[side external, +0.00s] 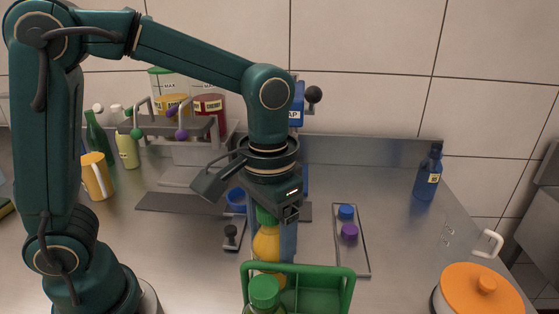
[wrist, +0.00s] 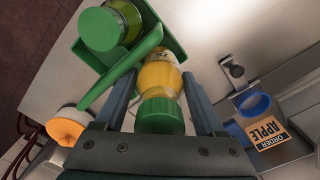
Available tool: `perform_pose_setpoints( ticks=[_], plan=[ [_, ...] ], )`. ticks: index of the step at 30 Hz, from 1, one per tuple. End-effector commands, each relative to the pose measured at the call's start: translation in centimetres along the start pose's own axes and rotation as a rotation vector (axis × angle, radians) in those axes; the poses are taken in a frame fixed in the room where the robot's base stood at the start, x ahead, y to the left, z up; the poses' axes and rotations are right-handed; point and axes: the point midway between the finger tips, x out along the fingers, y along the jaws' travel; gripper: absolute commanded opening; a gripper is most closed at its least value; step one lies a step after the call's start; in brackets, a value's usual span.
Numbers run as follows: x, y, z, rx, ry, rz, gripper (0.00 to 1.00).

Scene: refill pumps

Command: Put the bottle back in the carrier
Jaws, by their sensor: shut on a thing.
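My gripper (wrist: 158,82) is shut on a bottle with a yellow-orange body (wrist: 158,77) and a green cap (wrist: 160,115). In the side view the held bottle (side external: 266,245) is upright below my wrist, at the far side of the green carrier (side external: 345,285). Its lower end is hidden behind the carrier's handle, so I cannot tell whether it is inside a compartment. Another green-capped bottle (side external: 264,292) stands at the carrier's left. It also shows in the wrist view (wrist: 98,29). The carrier's right part looks empty.
A tray (side external: 362,262) with a blue and a purple cap lies right of the held bottle. An orange-lidded pot (side external: 480,292) stands front right, a blue bottle (side external: 428,174) back right.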

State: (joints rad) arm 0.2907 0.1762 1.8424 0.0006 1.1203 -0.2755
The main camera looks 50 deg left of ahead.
Motion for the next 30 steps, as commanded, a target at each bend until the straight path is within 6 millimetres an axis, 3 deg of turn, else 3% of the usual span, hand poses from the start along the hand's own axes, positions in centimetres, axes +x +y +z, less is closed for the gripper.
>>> perform_pose_setpoints(
  ticks=[16,30],
  plan=[
    [2.4,0.0,0.1,0.0,-0.003,0.0,0.0],
    [2.7,0.0,0.0,0.0,-0.001,0.0,0.0]
  ],
)
